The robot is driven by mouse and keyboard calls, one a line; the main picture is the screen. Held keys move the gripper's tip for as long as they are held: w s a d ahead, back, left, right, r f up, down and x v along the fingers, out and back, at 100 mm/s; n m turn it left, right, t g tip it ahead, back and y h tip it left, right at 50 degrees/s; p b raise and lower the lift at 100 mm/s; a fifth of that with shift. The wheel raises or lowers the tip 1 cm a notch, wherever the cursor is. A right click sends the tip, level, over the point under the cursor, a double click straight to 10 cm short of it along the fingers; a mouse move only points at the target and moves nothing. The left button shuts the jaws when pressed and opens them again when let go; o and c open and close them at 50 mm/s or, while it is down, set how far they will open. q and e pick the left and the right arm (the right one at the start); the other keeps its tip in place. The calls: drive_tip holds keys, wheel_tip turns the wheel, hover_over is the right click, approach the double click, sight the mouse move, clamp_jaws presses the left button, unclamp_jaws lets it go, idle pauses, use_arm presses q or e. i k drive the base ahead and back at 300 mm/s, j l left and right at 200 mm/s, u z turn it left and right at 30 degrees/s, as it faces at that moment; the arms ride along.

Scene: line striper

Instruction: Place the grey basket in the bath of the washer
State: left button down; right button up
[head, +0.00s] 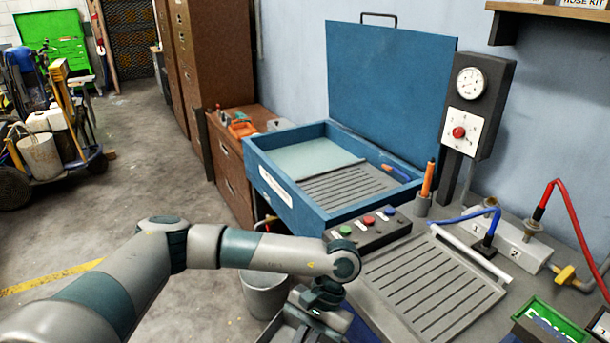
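The washer (280,205) is a blue open-topped box with its blue lid (390,85) raised against the wall. Its bath (310,155) shows a pale floor on the left and a grey slatted rack (350,184) on the right. My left arm comes in from the left, and its gripper (318,318) points down at the bottom edge, in front of the washer. Dark grey edges show beside the gripper, cut off by the frame; I cannot tell whether they are the grey basket or whether the fingers hold them. My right gripper is out of view.
A grey bucket (264,292) stands on the floor behind my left forearm. Right of the washer are a button box (368,229), an orange-handled tool (427,180) in a holder, a slatted drain board (430,290) and hoses. A gauge panel (475,105) is on the wall.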

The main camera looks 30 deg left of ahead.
sight(292, 172)
drive_tip(key=i+j, duration=0.15)
drive_tip(key=j, duration=0.55)
drive_tip(key=i+j, duration=0.15)
drive_tip(key=j, duration=0.5)
drive_tip(key=i+j, duration=0.15)
drive_tip(key=j, duration=0.55)
drive_tip(key=i+j, duration=0.15)
drive_tip(key=j, duration=0.55)
drive_tip(key=i+j, duration=0.1)
drive_tip(key=j, duration=0.6)
drive_tip(key=i+j, duration=0.15)
drive_tip(key=j, duration=0.5)
drive_tip(key=i+j, duration=0.15)
drive_tip(key=j, duration=0.55)
drive_tip(key=i+j, duration=0.15)
drive_tip(key=j, duration=0.55)
drive_tip(key=z, duration=1.55)
